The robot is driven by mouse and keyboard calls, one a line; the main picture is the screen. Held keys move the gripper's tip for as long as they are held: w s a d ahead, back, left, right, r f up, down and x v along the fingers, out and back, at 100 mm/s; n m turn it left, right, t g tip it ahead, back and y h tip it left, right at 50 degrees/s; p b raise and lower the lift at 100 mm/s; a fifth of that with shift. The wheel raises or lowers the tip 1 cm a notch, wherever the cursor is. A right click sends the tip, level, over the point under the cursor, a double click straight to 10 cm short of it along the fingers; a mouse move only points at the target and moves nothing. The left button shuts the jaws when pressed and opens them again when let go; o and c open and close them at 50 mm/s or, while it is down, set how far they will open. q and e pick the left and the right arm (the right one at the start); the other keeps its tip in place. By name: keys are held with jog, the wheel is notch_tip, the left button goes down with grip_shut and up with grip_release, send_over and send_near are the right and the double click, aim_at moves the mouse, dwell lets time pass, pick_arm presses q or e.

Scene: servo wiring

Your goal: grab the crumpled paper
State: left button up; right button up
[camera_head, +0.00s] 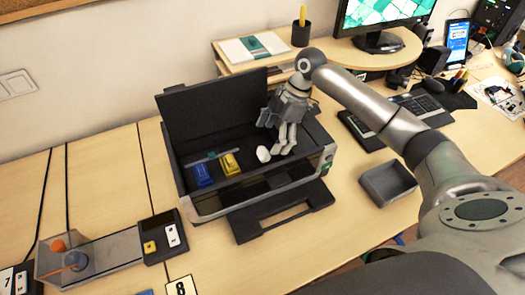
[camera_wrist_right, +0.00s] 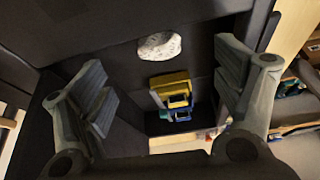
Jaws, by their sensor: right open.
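The crumpled paper (camera_head: 263,154) is a small white lump inside the open black box-like machine (camera_head: 247,202), which looks like a printer with its lid up. In the right wrist view the paper (camera_wrist_right: 160,45) lies beyond the fingertips, toward the top middle. My right gripper (camera_head: 286,145) is just right of the paper, reaching down into the machine. In the right wrist view my right gripper (camera_wrist_right: 160,95) has its fingers wide apart with nothing between them touching. My left gripper is not in view.
A yellow block (camera_head: 230,164) and a blue block (camera_head: 202,175) lie in the machine, left of the paper. The raised lid (camera_head: 213,112) stands behind. A grey open tray (camera_head: 388,183) sits to the right.

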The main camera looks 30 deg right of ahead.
aim_at(264, 150)
jog(key=shift+x, duration=0.75)
jog(key=p+x, duration=0.1)
jog(key=x, duration=0.3)
jog(key=shift+a+f, duration=0.1)
jog(key=shift+a, duration=0.15)
jog(key=shift+f, duration=0.2)
jog(key=shift+c, duration=0.5)
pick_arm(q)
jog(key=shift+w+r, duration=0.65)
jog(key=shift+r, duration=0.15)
pick_arm(e)
jog(key=c, duration=0.7)
